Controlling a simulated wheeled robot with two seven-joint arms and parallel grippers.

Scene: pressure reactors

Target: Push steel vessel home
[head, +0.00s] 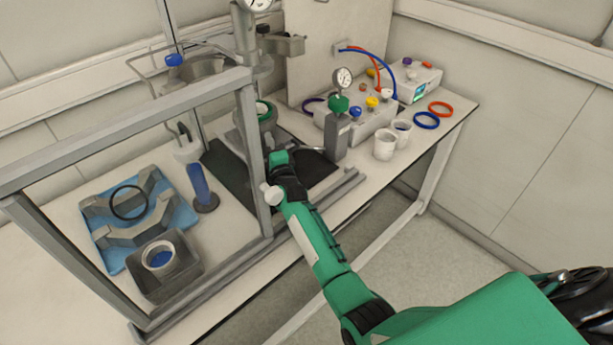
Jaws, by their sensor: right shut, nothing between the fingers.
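The steel vessel (265,113) appears to be the grey cylinder with a green ring at its top, standing upright in the stand behind the front frame post. My right arm reaches in from the lower right, and my right gripper (278,158) is at the near side of the vessel, low down. It is shut with nothing held. Its fingertips are hard to make out, and I cannot tell whether they touch the vessel. The vessel's lower part is partly hidden by the post and my gripper. My left gripper is not in view.
A grey metal frame (250,150) stands close left of my right gripper. A gauge unit (338,130), white cups (386,147) and coloured rings (426,120) stand right.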

